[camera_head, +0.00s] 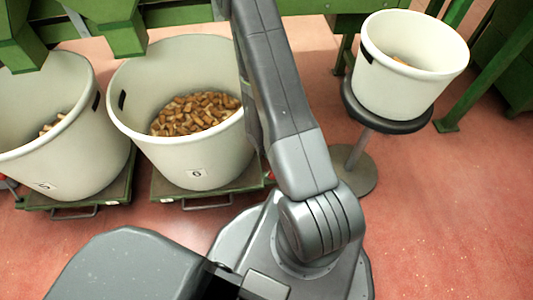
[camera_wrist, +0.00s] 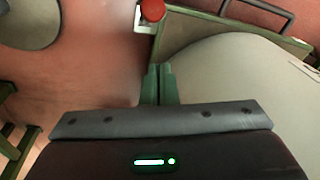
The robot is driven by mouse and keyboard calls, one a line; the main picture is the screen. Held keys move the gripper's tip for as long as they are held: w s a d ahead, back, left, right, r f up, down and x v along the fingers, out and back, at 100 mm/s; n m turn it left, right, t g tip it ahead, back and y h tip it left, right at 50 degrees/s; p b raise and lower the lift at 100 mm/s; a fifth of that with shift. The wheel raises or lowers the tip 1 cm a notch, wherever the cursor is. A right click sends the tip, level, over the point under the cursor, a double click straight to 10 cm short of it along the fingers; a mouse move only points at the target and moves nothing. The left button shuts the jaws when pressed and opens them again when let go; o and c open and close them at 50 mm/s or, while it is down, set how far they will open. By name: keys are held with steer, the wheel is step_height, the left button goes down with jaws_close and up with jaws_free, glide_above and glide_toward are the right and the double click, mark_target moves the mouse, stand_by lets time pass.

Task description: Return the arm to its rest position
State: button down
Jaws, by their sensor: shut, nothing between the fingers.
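My gripper (camera_wrist: 160,72) shows in the wrist view with its two green fingers together, shut and empty. It is above the reddish floor, beside the pale wall of a bin (camera_wrist: 225,75). In the head view my grey arm rises from its base and runs up past the top edge, so the gripper is out of that picture. The arm passes in front of the right side of the bin numbered 6 (camera_head: 197,150), which holds many cork stoppers (camera_head: 195,113).
Another white bin (camera_head: 75,150) with some corks stands at the left. A smaller white bucket (camera_head: 400,90) sits on a round stool (camera_head: 388,118) at the right. Green machine frames (camera_head: 122,35) line the back. A red knob (camera_wrist: 153,10) is near the fingers.

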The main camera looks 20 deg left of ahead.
steer(key=shift+s+d+r, duration=0.15)
steer(key=shift+d+r, duration=0.05)
steer(key=shift+r, duration=0.6)
steer(key=shift+f, duration=0.15)
